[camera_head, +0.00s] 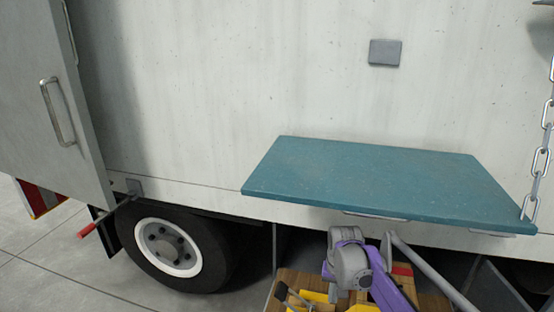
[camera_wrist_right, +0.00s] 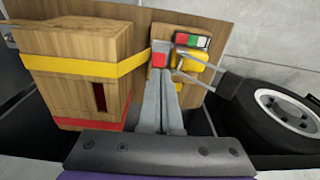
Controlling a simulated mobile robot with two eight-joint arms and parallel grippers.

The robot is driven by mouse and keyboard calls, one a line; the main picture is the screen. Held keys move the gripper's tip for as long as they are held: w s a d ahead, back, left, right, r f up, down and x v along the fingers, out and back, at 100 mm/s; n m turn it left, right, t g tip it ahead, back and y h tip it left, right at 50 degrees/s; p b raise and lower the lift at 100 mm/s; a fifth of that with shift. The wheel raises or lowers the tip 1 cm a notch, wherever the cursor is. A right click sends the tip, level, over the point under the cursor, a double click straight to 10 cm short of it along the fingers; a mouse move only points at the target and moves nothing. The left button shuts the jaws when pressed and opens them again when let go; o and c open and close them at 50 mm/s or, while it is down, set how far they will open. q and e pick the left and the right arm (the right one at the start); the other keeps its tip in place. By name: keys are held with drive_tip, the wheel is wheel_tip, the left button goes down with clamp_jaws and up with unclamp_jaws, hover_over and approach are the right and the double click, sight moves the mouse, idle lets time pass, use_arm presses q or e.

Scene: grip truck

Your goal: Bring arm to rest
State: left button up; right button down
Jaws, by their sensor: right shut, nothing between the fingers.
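My right gripper (camera_wrist_right: 160,75) shows in the right wrist view with its two grey fingers together and nothing held between them. Its tips point toward a small red part (camera_wrist_right: 158,60) on a wooden surface; I cannot tell whether they touch. In the head view my purple and grey right arm (camera_head: 384,290) is at the bottom, just below the front edge of the teal shelf (camera_head: 370,180), over wooden and yellow items. My left gripper is not in view.
A wooden box (camera_wrist_right: 75,75) with a yellow band stands left of the fingers. A yellow item (camera_wrist_right: 186,80) with metal bars lies right of them. A truck wheel (camera_head: 170,250) is at lower left. A chain (camera_head: 540,160) hangs at the shelf's right. The shelf top is bare.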

drive_tip(key=s+r+n+t, duration=0.15)
drive_tip(key=s+r, duration=0.25)
drive_tip(key=s, duration=1.3)
drive_tip(key=s+d+f+n+t, duration=0.1)
drive_tip(key=s+f, duration=0.2)
drive_tip(key=s, duration=0.4)
drive_tip(key=s+f+t, duration=0.1)
drive_tip(key=s+f, duration=0.1)
drive_tip(key=s, duration=0.5)
use_arm(q)
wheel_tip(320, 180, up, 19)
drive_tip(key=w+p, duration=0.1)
drive_tip(key=p, duration=1.5)
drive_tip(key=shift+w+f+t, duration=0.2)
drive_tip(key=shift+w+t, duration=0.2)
use_arm(e)
wheel_tip(320, 180, up, 18)
drive_tip(key=w+t, duration=0.1)
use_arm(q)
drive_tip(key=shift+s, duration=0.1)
use_arm(e)
drive_tip(key=shift+w, duration=0.1)
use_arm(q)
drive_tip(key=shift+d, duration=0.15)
use_arm(e)
drive_tip(key=shift+d, duration=0.1)
